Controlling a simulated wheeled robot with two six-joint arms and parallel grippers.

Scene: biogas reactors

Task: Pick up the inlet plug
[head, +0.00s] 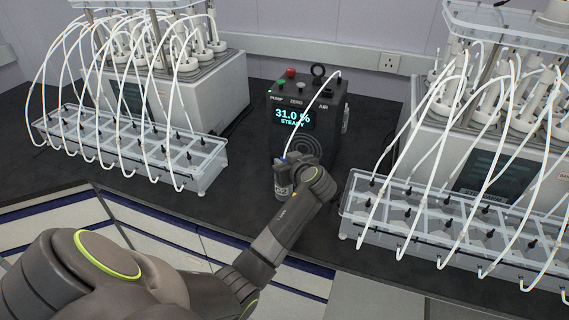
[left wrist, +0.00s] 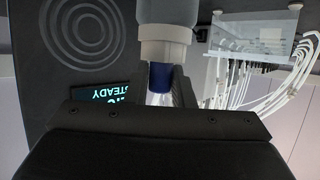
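A small blue piece (left wrist: 160,75), which I take for the inlet plug, sits against the white collar (left wrist: 165,42) of a grey cylinder in the left wrist view. My left gripper (left wrist: 163,92) has a dark finger close on each side of it and looks shut on it. A clear part shows between the fingers. In the head view my left gripper (head: 283,180) is in front of the black meter box (head: 315,105), and the plug is mostly hidden. A white tube (head: 312,120) curves from the box down towards the hand. My right gripper is not in view.
The box display reads 31.0 % and STEADY. A reactor unit with a clear tube rack (head: 130,145) and white hoses stands left; another rack (head: 440,225) stands close on the right.

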